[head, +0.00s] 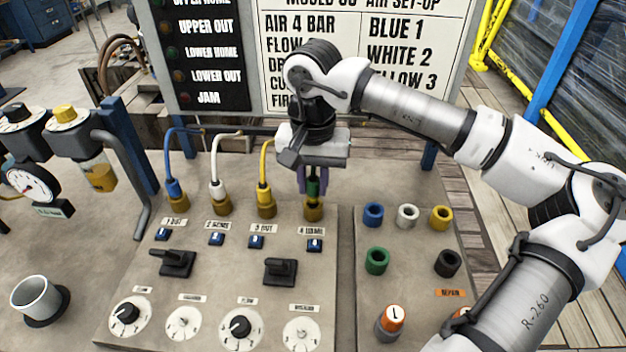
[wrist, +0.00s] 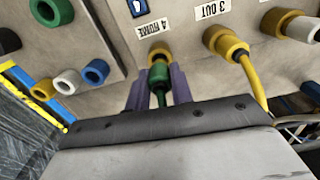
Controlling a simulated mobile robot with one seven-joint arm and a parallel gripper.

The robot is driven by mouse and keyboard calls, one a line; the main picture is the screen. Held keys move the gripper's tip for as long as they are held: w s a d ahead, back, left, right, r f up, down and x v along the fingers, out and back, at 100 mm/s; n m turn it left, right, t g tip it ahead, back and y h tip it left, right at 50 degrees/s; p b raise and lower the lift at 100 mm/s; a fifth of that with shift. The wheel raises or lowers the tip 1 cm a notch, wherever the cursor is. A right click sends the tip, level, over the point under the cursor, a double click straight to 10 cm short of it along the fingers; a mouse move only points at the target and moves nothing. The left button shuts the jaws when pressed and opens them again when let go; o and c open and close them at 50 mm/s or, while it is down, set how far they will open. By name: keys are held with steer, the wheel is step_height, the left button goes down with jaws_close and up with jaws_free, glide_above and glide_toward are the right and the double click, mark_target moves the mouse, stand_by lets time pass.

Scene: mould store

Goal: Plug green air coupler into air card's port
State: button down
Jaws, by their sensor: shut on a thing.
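My gripper (head: 312,183) is shut on the green air coupler (head: 313,188), with a purple finger on each side of it. In the wrist view the green coupler (wrist: 159,75) points at the brass port labelled 4 HOME (wrist: 159,53). The same port (head: 313,209) is the rightmost of the row in the head view. The coupler's front end meets or overlaps the port mouth; I cannot tell how deep it sits. The air card (head: 380,50) stands behind, reading BLUE 1, WHITE 2, YELLOW 3. My arm hides its lower lines.
Blue (head: 173,190), white (head: 217,188) and yellow (head: 264,185) hoses are plugged into the ports to the left. On the right panel are several coloured rings, including a green one (head: 377,261). Switches and dials fill the panel front. A metal cup (head: 40,297) stands at left.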

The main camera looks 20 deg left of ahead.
steer(key=shift+f+b, duration=1.15)
steer(key=shift+b, duration=0.15)
stand_by(1.5)
steer(key=c, duration=0.7)
jaws_free()
steer(key=shift+c, duration=0.2)
steer(key=shift+r, duration=0.2)
steer(key=shift+r+p, duration=2.3)
steer(key=shift+r, duration=1.35)
